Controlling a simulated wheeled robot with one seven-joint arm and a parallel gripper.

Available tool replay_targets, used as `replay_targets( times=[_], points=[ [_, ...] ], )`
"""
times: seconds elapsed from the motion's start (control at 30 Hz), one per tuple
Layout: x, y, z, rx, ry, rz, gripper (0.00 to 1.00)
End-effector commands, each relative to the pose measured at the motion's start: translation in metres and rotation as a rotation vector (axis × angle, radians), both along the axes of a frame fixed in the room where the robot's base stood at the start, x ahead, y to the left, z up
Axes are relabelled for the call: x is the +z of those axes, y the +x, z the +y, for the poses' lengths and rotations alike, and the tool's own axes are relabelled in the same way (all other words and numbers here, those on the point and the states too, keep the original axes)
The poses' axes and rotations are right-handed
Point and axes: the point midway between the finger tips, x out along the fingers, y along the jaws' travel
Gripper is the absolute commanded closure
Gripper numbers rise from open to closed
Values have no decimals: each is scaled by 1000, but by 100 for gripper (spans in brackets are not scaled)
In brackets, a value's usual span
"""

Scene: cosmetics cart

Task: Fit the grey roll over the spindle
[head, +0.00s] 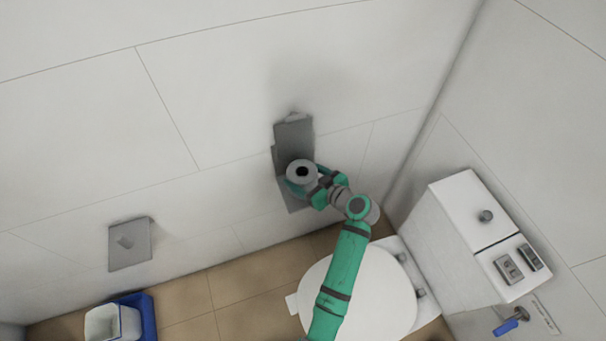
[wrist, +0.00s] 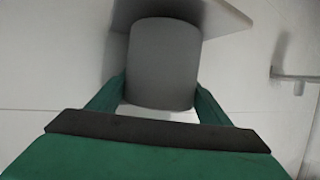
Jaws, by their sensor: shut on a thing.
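The grey roll (head: 302,165) is in my gripper (head: 312,190), with its round end and dark centre hole facing up in the head view. In the wrist view the roll (wrist: 163,65) stands between the two green fingers (wrist: 160,100), which are shut on its sides. It is close in front of a grey wall plate (head: 293,134); I cannot tell whether they touch. No spindle shows clearly at the roll, and its far side and underside are hidden.
A toilet with a white lid (head: 375,290) and a white cistern (head: 465,215) stands at the right, below and beside my arm. A white bin (head: 105,322) in a blue holder (head: 148,315) is at the lower left. The wall between the two plates is clear.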

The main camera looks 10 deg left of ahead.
Motion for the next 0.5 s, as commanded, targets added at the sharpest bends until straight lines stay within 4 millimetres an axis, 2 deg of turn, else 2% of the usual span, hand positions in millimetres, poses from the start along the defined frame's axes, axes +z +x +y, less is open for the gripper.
replay_targets(
  times=[0.5],
  points=[
    [-9,0,1,2,0,-2,52]
  ],
)
